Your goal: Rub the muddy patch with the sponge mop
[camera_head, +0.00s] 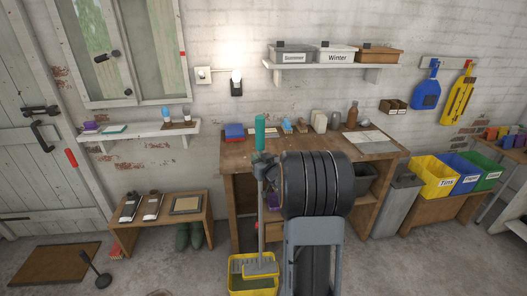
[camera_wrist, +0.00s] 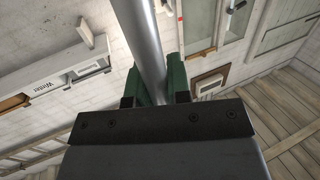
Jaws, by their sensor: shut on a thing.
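The sponge mop (camera_head: 261,213) stands about upright, with a teal grip at its top and a grey pole. Its flat head is low, at or just over a yellow bucket (camera_head: 235,287); I cannot tell whether it touches the bucket. My gripper (camera_head: 262,168) is shut on the pole just below the teal grip. In the wrist view, my gripper's green fingers (camera_wrist: 157,88) close on the silver pole (camera_wrist: 148,35). A dark patch (camera_head: 160,293), perhaps the muddy one, shows on the floor at the bottom edge, left of the bucket, and is mostly cut off.
A workbench (camera_head: 235,155) stands behind the mop, with small items on it. A low bench (camera_head: 120,232) with green boots (camera_head: 189,237) under it stands left. A brown doormat (camera_head: 50,264) and a black stick-like object (camera_head: 95,271) lie left of the patch. Labelled bins (camera_head: 434,178) stand right.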

